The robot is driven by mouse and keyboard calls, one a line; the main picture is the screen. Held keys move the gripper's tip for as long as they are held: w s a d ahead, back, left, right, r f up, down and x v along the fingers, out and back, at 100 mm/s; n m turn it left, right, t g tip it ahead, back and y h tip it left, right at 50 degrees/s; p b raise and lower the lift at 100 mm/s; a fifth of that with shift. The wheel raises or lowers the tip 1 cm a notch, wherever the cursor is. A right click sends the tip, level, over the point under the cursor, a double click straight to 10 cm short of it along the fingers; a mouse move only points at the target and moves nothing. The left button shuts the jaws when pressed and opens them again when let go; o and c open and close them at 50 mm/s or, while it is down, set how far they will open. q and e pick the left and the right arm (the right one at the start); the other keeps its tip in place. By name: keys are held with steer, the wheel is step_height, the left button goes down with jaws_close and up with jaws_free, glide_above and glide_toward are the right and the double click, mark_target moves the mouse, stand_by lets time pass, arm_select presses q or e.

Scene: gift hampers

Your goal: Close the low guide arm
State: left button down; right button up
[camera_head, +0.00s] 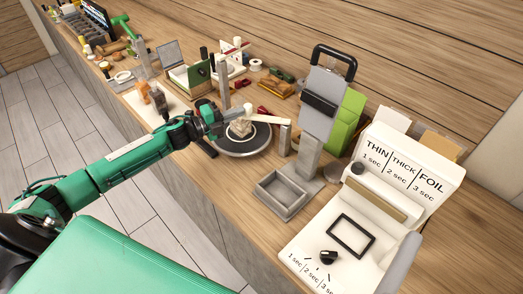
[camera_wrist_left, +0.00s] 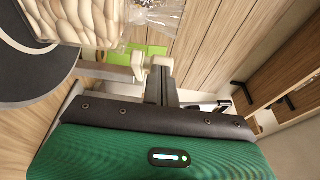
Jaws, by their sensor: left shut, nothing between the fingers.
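A pale guide arm (camera_head: 266,119) reaches over the dark round turntable (camera_head: 243,150) from a short pale post (camera_head: 285,140) at its right. A clear bag of pale, nut-like pieces (camera_head: 240,128) stands on the turntable; it also shows at the top of the left wrist view (camera_wrist_left: 95,18). My left gripper (camera_head: 222,124) is shut and empty beside the bag, at the turntable's left edge. In the left wrist view a pale bar (camera_wrist_left: 105,70) lies just beyond the fingers (camera_wrist_left: 160,82). I cannot tell whether they touch it. My right gripper is out of view.
A grey stand with a square tray (camera_head: 283,196) stands right of the turntable. A white sealer (camera_head: 340,232) with time labels is at the front right. A tall grey post (camera_head: 223,80) and a green-and-white box (camera_head: 188,80) stand behind my gripper.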

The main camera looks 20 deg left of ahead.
arm_select(q)
steer(key=shift+w+a+m+g+h+b, duration=0.15)
steer(key=shift+w+m+g+h+b, duration=0.15)
steer(key=shift+w+b, duration=0.35)
steer(key=shift+w+a+m+g+h+b, duration=0.2)
steer(key=shift+w+h+b, duration=0.15)
steer(key=shift+w, duration=0.55)
steer(key=shift+f, duration=0.1)
